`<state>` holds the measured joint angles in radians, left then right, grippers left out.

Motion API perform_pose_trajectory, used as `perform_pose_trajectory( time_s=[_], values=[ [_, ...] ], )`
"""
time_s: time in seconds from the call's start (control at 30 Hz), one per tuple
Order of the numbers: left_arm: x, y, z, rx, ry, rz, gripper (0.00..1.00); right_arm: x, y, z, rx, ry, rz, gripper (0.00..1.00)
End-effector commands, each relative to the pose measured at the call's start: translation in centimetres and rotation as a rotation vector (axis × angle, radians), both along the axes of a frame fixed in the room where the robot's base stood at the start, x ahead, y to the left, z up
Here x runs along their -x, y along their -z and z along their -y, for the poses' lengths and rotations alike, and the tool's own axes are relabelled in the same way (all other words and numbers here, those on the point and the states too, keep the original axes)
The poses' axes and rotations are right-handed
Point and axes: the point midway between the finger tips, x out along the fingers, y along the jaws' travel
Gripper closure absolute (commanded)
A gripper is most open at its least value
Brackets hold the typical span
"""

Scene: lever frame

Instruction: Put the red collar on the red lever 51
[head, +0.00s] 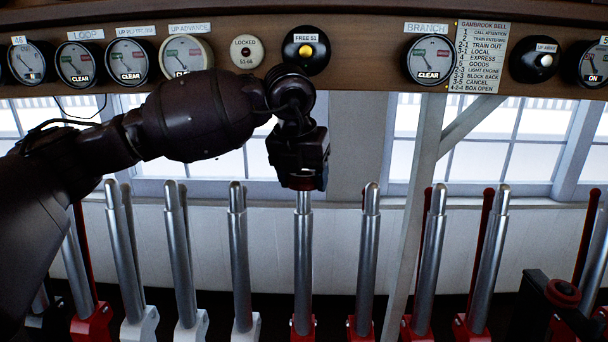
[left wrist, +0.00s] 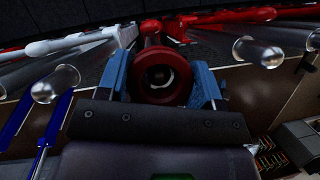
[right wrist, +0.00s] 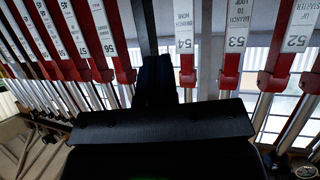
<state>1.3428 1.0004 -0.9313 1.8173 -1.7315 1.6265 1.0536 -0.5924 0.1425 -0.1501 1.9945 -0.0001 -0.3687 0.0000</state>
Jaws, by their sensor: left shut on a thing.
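My left gripper (head: 301,180) is shut on the red collar (left wrist: 163,76), its blue fingers on either side of the ring. In the head view it stands over the top of a silver lever handle (head: 303,240) with a red base, below the "FREE 51" dial. The collar is mostly hidden there. In the left wrist view a pale spot shows inside the ring's dark hole, and a red lever part runs behind it. I cannot tell how far the handle is inside the collar. My right gripper (right wrist: 157,80) looks shut and empty, in front of several red levers with number plates.
Silver lever handles stand close on both sides, including one to the left (head: 239,250) and one to the right (head: 367,250). A pale slanted post (head: 418,200) rises farther right. A wooden shelf (head: 365,80) with dials runs above.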

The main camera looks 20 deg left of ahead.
Motion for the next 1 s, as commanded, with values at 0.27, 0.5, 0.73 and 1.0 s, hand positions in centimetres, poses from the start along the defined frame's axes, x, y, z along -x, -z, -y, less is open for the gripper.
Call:
perform_pose_trajectory(
  time_s=[0.27,0.5,0.73,1.0],
  values=[
    [0.1,0.7,0.0,0.000,0.000,0.000,0.61,0.8,1.0,0.1,0.000,0.005,-0.021,1.00],
    [0.2,1.3,0.1,0.000,0.000,0.000,0.61,1.3,1.7,0.2,0.000,0.006,-0.033,1.00],
    [0.3,1.8,0.1,0.000,0.000,0.001,0.61,1.1,1.8,0.1,0.000,0.004,-0.030,1.00],
    [0.4,2.5,0.1,0.000,-0.001,0.001,0.61,0.4,1.6,0.0,0.000,0.000,-0.015,1.00]
  ],
)
